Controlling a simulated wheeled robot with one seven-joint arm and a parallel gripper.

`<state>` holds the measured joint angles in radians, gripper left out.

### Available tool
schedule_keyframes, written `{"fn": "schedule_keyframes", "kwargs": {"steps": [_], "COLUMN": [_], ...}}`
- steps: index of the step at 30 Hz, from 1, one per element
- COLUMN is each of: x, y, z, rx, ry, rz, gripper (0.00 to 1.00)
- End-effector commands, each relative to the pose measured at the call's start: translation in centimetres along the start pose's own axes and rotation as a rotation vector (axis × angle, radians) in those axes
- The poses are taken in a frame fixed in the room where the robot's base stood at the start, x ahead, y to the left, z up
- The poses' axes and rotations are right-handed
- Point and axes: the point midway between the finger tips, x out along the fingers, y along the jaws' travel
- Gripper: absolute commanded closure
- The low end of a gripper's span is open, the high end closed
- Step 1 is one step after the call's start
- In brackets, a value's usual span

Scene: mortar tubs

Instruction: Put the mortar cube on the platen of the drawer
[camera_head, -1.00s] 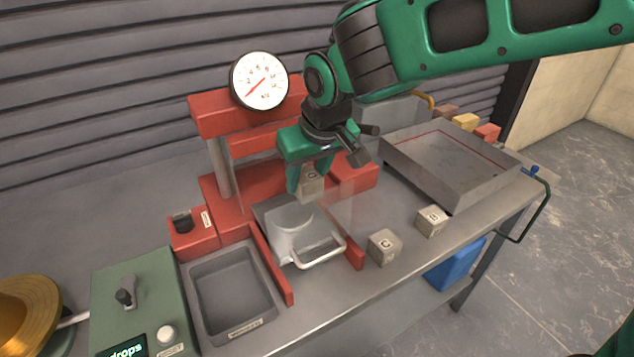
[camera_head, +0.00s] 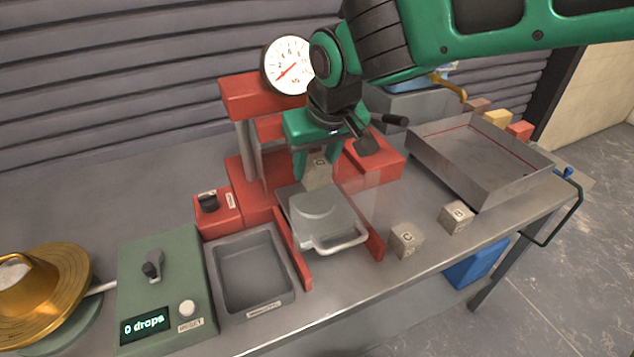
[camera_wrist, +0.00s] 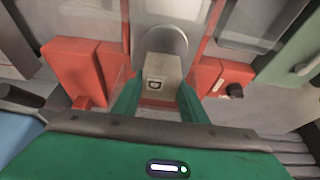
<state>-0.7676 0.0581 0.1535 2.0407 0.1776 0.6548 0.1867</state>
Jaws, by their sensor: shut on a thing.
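A grey mortar cube marked D (camera_wrist: 158,80) is held between the green fingers of my gripper (camera_wrist: 158,103) in the wrist view. In the head view my gripper (camera_head: 318,165) is shut on this cube (camera_head: 319,172), above the back part of the pulled-out drawer (camera_head: 347,243) of the red press (camera_head: 250,98). The round platen (camera_head: 314,205) on the drawer is bare on top. In the wrist view the platen (camera_wrist: 166,42) lies just beyond the cube. Whether the cube touches anything below is hard to tell.
Cubes C (camera_head: 406,241) and B (camera_head: 456,217) stand on the bench to the right of the drawer. A metal tray (camera_head: 480,160) lies farther right. A grey bin (camera_head: 252,272) and a green drop counter (camera_head: 165,290) reading 0 drops stand at left.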

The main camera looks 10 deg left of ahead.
Motion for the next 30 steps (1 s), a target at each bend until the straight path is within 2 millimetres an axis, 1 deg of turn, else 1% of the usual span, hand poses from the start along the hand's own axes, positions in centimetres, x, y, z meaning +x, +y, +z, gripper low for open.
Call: {"fn": "schedule_keyframes", "kwargs": {"steps": [1, 7, 13, 24, 25, 27, 30], "x": [0.4, 1.6, 4.0, 4.5, 4.5, 4.5, 4.5], "y": [0.0, 0.0, 0.0, 0.0, 0.0, 0.0, 0.0], "z": [0.1, 0.7, 1.6, 1.8, 1.8, 1.8, 1.8], "rx": [0.0, 0.001, 0.0, 0.0, 0.0, 0.0, 0.0], "ry": [0.0, 0.0, -0.001, 0.002, 0.001, 0.002, 0.001], "rz": [0.0, 0.0, 0.0, -0.001, 0.0, 0.0, -0.001], "gripper": [0.96, 0.96, 0.96, 0.96, 0.59, 0.42, 0.42]}}
